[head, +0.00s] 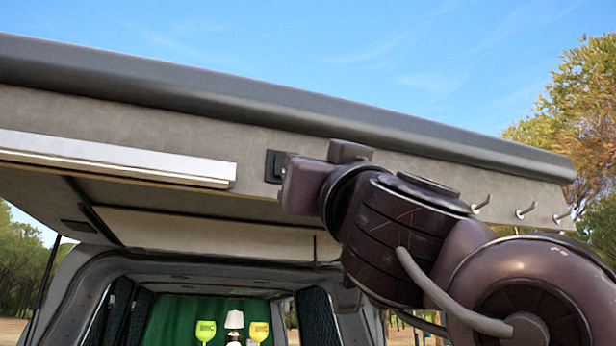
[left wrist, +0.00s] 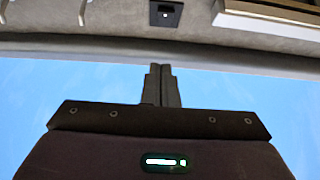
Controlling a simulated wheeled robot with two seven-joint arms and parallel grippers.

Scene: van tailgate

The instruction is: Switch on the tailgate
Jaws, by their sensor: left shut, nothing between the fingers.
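The raised tailgate (head: 400,130) spans the head view, its grey underside facing me. A small black switch panel (head: 276,166) sits on it, right of the white bar. In the left wrist view, which looks upside down, the switch panel (left wrist: 165,13) has a small pale spot. My left gripper (left wrist: 162,70) is shut and empty, its fingertips seen against the sky, apart from the panel in the picture. In the head view the left gripper (head: 303,187) is just right of the panel; its fingertips are hidden and I cannot tell the gap. My right gripper is not in view.
A long white bar (head: 110,157) is fixed to the tailgate on the left. Several metal hooks (head: 526,211) stick out on the right. Below, the open van interior shows a white lamp (head: 234,321) and two green-yellow cups (head: 205,331). Trees stand outside.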

